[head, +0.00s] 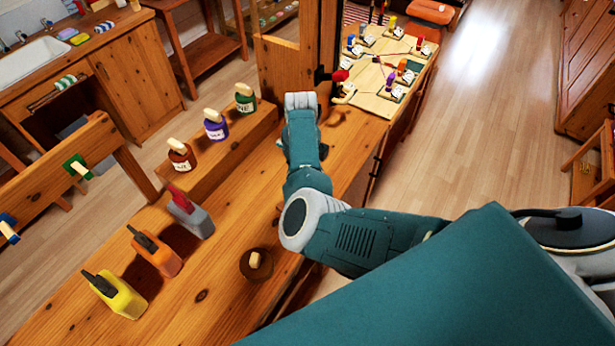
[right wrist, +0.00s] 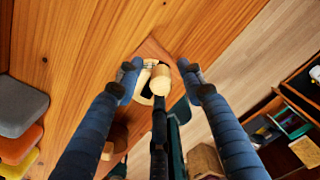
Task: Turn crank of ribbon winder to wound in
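In the right wrist view a pale cream knob (right wrist: 161,80), which looks like the winder's crank handle, stands by a dark, narrow part over the wood. A small cream piece (head: 346,91) and a red piece (head: 341,75) show just past the wrist. My left gripper is out of view.
The wooden bench (head: 215,270) carries yellow (head: 118,297), orange (head: 155,254) and grey (head: 188,214) containers. Three bottles stand on a raised ledge (head: 205,150). A round brown piece (head: 256,264) lies near my forearm. A wooden post (head: 283,70) rises beside the wrist.

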